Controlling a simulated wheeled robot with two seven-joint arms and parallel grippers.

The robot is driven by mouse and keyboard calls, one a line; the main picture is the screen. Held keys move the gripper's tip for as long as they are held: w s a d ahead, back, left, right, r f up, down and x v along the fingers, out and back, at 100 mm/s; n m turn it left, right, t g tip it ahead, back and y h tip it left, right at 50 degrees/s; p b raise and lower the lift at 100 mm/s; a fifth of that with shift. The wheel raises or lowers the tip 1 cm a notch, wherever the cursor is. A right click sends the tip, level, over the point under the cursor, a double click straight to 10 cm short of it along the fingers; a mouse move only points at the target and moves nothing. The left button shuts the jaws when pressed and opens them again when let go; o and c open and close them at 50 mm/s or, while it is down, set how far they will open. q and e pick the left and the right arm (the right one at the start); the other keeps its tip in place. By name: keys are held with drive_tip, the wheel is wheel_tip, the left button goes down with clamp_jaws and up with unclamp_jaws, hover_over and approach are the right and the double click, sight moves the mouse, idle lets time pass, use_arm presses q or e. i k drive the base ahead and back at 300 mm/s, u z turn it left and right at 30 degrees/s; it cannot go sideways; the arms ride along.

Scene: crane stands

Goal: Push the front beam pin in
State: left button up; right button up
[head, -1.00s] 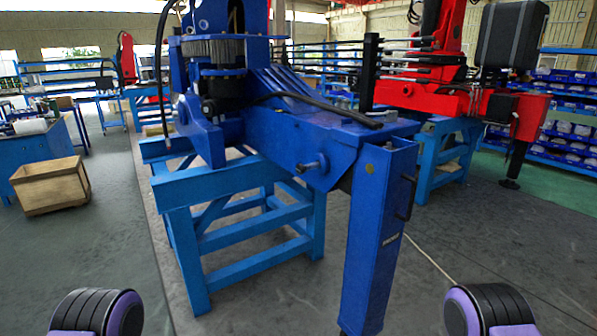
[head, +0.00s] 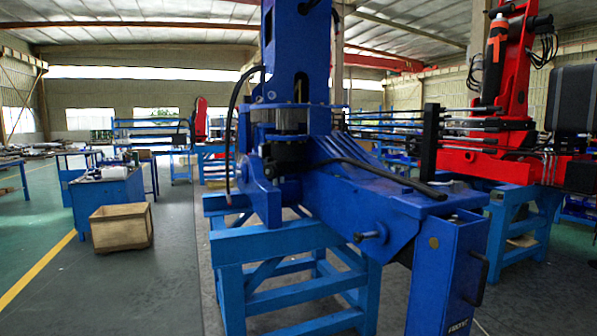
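A blue crane (head: 350,205) stands on a lighter blue steel stand (head: 285,255). Its front beam ends in a square upright leg (head: 447,275) at the right. Neither of my grippers is in view.
A wooden crate (head: 121,227) sits on the floor at the left, in front of a blue workbench (head: 107,195). A red crane (head: 500,150) on another blue stand (head: 518,225) is behind at the right. The grey floor left of the stand is clear.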

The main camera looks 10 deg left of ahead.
sight(357, 238)
drive_tip(key=z, duration=0.05)
drive_tip(key=k, duration=0.65)
drive_tip(key=z, duration=0.15)
drive_tip(key=i, duration=0.75)
drive_tip(key=u, duration=0.6)
drive_tip(key=i, duration=0.55)
drive_tip(key=u, duration=0.55)
